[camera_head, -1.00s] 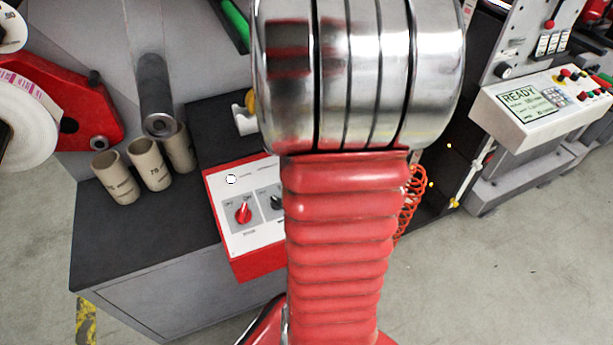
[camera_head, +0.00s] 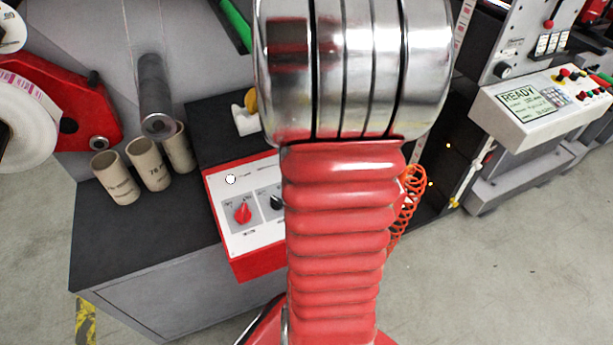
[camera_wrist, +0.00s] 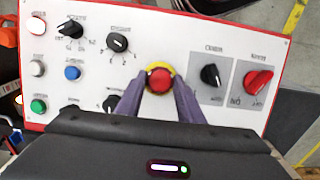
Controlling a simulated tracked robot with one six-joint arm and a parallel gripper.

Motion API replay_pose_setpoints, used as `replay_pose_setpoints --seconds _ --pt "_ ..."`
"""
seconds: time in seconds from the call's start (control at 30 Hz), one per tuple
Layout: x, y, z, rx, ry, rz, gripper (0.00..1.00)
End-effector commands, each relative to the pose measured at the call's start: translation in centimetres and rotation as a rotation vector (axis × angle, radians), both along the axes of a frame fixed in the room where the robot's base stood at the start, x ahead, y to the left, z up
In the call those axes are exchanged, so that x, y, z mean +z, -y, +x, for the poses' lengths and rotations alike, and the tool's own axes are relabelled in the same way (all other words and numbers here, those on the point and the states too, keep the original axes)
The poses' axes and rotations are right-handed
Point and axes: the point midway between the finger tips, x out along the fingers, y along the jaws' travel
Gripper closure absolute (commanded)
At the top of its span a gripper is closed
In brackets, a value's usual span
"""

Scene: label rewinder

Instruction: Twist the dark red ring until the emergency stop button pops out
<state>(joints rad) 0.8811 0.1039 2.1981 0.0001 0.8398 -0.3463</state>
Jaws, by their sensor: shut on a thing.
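I cannot make out the dark red ring apart from the cap, and cannot tell whether the button is in or out. In the head view my arm hides the gripper and button; only the panel's left part (camera_head: 238,226) shows.
In the wrist view a black knob (camera_wrist: 210,75) and a red switch (camera_wrist: 259,82) sit right of the button. More knobs and a blue button (camera_wrist: 72,73) are left. In the head view, cardboard cores (camera_head: 150,166) stand on the dark bench (camera_head: 110,240) beside the panel.

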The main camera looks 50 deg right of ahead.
Motion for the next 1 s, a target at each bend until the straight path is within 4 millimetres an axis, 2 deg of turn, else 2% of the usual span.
replay_pose_setpoints --seconds 0.1,0.47,0.67,1.0 --pt "0.02 0.01 0.02 0.000 0.000 -0.001 0.89" --pt "0.02 0.04 0.01 -0.050 0.008 0.012 0.89" --pt "0.01 0.09 -0.05 -0.149 0.021 0.036 0.89" --pt "-0.01 0.24 -0.21 -0.409 0.059 0.099 0.89"
